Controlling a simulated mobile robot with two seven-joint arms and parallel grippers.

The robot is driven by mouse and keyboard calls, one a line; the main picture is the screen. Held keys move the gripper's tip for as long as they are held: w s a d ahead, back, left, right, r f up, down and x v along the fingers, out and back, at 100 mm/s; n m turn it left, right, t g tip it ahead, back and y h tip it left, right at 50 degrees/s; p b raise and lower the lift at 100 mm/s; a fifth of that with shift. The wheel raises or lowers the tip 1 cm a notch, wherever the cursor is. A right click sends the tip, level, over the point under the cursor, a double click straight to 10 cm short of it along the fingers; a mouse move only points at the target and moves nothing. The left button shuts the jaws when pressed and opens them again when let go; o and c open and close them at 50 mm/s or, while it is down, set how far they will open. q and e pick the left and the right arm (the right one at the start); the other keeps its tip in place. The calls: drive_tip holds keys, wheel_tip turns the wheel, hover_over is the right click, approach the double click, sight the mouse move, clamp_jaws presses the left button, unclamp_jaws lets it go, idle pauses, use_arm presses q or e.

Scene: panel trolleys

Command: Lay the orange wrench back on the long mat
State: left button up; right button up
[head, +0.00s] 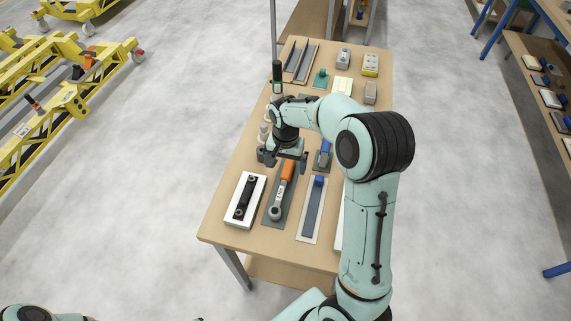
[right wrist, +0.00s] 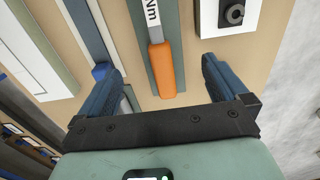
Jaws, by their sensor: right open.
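The orange wrench (head: 288,171) has an orange handle and a silver shaft and round head. It lies lengthwise on the long grey-green mat (head: 267,217) near the front of the wooden table. In the right wrist view the orange handle of the wrench (right wrist: 162,70) lies between the two fingers, on the mat (right wrist: 142,42), with no finger visibly touching it. My right gripper (head: 286,160) is open above the handle end; its fingers also show in the right wrist view (right wrist: 161,75). My left gripper is not in view.
On the table (head: 219,226), a white board with a black handle (head: 244,198) lies left of the mat. A long blue-handled tool (head: 313,205) lies right of it. More tools stand toward the back. Yellow trolleys (head: 60,105) stand on the floor at left, apart from the table.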

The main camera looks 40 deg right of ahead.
drive_tip(key=shift+r+p, duration=0.3)
drive_tip(key=shift+r, duration=0.95)
drive_tip(key=shift+f, duration=0.1)
